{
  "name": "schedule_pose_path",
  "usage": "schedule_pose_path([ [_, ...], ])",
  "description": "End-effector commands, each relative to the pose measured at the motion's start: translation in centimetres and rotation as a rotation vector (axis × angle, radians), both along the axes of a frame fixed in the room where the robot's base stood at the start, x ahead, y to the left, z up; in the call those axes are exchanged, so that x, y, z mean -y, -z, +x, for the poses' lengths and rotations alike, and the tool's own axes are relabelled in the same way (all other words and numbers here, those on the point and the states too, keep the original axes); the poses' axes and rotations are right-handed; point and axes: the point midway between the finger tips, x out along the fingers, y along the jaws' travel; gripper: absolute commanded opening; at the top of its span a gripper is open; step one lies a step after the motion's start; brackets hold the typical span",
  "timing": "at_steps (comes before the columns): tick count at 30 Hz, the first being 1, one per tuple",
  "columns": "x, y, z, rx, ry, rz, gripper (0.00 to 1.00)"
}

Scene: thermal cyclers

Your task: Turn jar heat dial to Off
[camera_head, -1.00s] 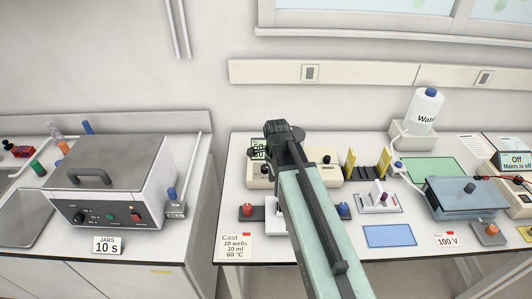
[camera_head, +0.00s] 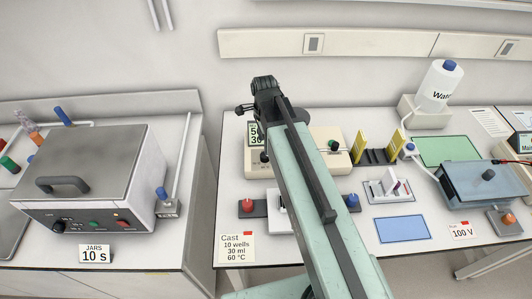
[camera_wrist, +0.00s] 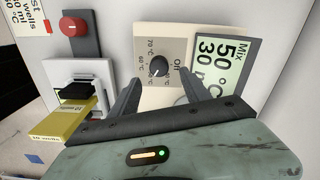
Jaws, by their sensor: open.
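In the wrist view a dark round dial (camera_wrist: 159,66) sits on a cream panel (camera_wrist: 147,30) with "Off" and temperature marks around it. Its pale pointer mark appears to face away from "Off", but the exact setting is hard to read. My gripper (camera_wrist: 161,83) is open, its two fingers on either side below the dial, with nothing between them. Contact with the panel cannot be told. In the head view my gripper (camera_head: 264,88) is over the cream unit (camera_head: 325,135), and my arm hides part of it.
A green display (camera_wrist: 222,66) reads "Mix 50 30" beside the dial. A red knob (camera_wrist: 73,26) and a yellow block (camera_wrist: 62,122) lie to the left. A metal box (camera_head: 90,165) with knobs stands left, behind a "JARS 10 s" card (camera_head: 95,254). A blue mat (camera_head: 403,229) lies right.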

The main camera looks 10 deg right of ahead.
Motion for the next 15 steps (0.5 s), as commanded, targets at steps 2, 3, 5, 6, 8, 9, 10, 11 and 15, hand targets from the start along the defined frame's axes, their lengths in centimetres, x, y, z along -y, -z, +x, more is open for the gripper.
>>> schedule_pose_path([
  [2,0.0,2.1,0.0,0.0,0.0,0.0,0.55],
  [3,0.0,2.8,0.0,0.0,0.0,0.0,0.55],
  [5,0.0,3.9,0.0,0.0,0.001,0.0,0.55],
  [6,0.0,4.6,0.0,0.0,0.001,0.0,0.55],
  [8,0.0,5.6,0.0,0.0,0.001,0.0,0.55],
  [9,0.1,6.1,0.0,0.0,0.001,0.0,0.55],
  [10,0.1,6.3,0.0,0.0,0.001,0.0,0.55],
  [11,0.1,6.5,0.0,0.0,0.001,0.0,0.55],
  [15,0.1,6.6,0.0,0.0,0.001,0.0,0.55],
])
